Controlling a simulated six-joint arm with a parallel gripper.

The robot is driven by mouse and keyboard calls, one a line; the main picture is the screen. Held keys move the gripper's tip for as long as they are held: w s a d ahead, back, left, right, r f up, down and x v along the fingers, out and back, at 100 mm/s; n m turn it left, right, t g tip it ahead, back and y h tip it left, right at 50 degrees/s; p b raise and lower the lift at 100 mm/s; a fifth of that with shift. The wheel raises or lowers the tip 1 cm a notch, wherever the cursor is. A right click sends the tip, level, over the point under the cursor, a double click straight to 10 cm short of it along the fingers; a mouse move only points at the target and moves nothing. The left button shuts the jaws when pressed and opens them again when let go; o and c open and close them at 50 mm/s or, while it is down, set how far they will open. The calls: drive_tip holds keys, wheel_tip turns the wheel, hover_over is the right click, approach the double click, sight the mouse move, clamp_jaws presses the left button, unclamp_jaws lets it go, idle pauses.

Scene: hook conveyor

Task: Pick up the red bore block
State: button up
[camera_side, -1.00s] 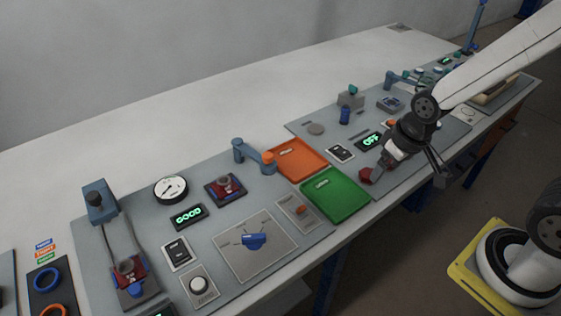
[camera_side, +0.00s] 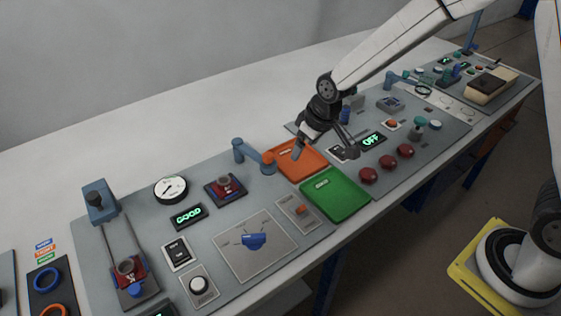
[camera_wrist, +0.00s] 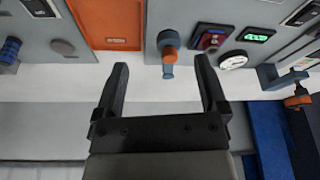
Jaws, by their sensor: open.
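A red block with a grey ring-like bore (camera_side: 226,186) sits in a dark fixture beside the lit GOOD display in the side view. It also shows small near the top of the wrist view (camera_wrist: 211,40). A second red block with a round bore (camera_side: 129,270) sits in a slide fixture at the lower left of the side view. I cannot tell which one the task means. My gripper (camera_side: 324,152) hangs above the orange tray area, to the right of both blocks. In the wrist view its fingers (camera_wrist: 161,66) are apart with nothing between them.
A green tray (camera_side: 336,194) lies in front. Red domes (camera_side: 387,162) and the OFF display (camera_side: 371,140) are to the right. The white surface behind the panels is clear.

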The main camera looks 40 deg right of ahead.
sight(225, 178)
drive_tip(key=w+a+f+n, duration=0.1)
drive_tip(key=w+a+f, duration=0.2)
drive_tip(key=w+a, duration=0.2)
drive_tip(key=w+a+f+n+y, duration=0.1)
drive_tip(key=w+a+f+n, duration=0.1)
drive_tip(key=w+a, duration=0.4)
drive_tip(key=shift+a+f+t, duration=0.3)
drive_tip(key=shift+a+f, duration=0.55)
drive_tip(key=shift+a, duration=0.35)
drive_tip(key=shift+w+f, duration=0.1)
drive_tip(key=shift+x, duration=1.2)
drive_tip(key=shift+x, duration=2.6)
drive_tip(key=shift+a, duration=0.1)
drive_tip(key=shift+c, duration=0.2)
drive_tip(key=shift+w, duration=0.1)
clamp_jaws()
